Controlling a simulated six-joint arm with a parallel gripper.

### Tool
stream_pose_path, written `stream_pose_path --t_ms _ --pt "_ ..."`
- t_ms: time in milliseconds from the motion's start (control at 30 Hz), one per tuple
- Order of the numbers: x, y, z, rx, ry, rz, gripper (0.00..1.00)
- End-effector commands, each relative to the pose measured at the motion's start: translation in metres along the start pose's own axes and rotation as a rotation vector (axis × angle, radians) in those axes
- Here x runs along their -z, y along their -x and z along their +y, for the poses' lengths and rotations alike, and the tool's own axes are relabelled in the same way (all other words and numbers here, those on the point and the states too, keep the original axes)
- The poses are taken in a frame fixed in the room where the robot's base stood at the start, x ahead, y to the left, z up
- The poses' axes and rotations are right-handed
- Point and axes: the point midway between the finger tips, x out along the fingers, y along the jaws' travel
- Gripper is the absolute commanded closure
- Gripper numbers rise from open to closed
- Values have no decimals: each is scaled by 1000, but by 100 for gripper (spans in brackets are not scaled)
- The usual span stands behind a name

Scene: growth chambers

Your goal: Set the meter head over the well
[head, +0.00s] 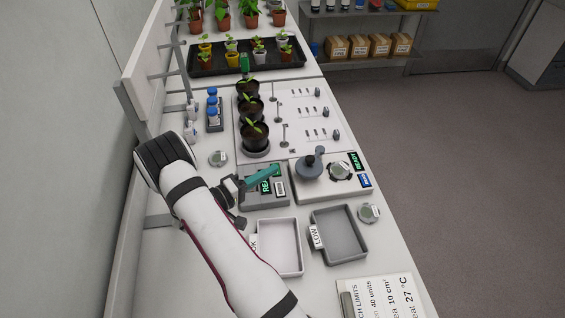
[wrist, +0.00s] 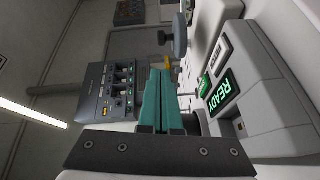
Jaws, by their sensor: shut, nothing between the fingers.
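In the head view, a dark grey swivelling piece that looks like the meter head (head: 309,164) stands on the left part of a pale instrument. Right of it on the same instrument is a dark-rimmed round spot, apparently the well (head: 341,170), with something pale and greenish in it. The two are apart. My gripper (head: 277,170) has teal fingers, shut and empty, above a smaller grey device (head: 262,201) left of the meter head. In the wrist view the teal fingers (wrist: 160,98) lie together, beside a device with a lit READY display (wrist: 224,96). Contact cannot be told.
A white tray (head: 280,275) and a grey LOW tray (head: 340,258) lie in front. Round dishes rest at left (head: 218,158) and right (head: 369,213). Potted seedlings (head: 255,138) and thin posts stand behind. The bench edge drops off at right.

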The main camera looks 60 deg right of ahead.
Motion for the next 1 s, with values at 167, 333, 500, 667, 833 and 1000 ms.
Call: stream_pose_path --t_ms 167,333,500,667,833,1000 --pt "-1 -36 0 0 1 -5 100" --pt "-1 -68 0 0 2 -3 100" --pt "-1 -85 0 1 1 -2 100" --pt "0 -89 0 1 2 0 100" --pt "0 -89 0 1 2 0 100" --pt "-2 -89 0 1 2 0 100"
